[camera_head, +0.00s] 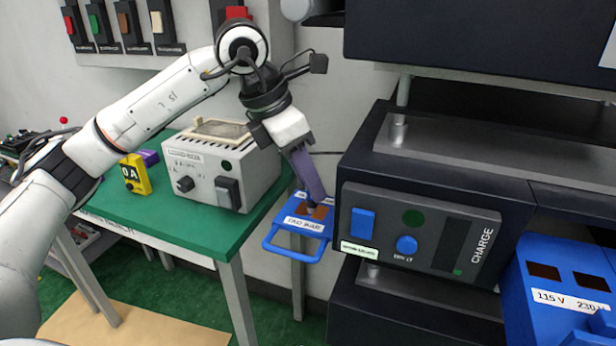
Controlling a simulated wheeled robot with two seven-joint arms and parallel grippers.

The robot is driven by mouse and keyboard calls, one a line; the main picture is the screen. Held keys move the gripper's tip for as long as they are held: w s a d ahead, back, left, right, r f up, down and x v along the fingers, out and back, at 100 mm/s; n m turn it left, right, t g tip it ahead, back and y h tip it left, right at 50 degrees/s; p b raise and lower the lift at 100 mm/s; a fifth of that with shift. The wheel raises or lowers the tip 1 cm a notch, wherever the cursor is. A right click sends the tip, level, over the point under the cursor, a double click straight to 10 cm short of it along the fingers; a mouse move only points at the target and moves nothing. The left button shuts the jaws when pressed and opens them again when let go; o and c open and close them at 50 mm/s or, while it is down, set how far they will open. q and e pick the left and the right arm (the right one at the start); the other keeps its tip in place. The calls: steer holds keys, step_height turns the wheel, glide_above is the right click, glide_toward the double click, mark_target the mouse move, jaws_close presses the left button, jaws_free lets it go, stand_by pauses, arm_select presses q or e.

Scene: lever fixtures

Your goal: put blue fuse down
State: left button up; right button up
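My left gripper (314,198) reaches in from the upper left and points down, with its tip at a small blue tray (282,241). The tray has a loop handle, a white label and brownish slots, and sits between the green table and the dark charger unit. The gripper's purple-grey fingers (305,170) look like one narrow shape from this side, so I cannot tell whether they are apart or hold anything. I cannot make out a separate blue fuse; the fingertips cover part of the tray. My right gripper is not in view.
A dark unit with a panel marked CHARGE (420,232) stands close right of the tray. A blue block labelled 115 V (545,310) is at lower right. On the green table (140,208) stand a white-grey box (205,160) and a yellow meter (135,175).

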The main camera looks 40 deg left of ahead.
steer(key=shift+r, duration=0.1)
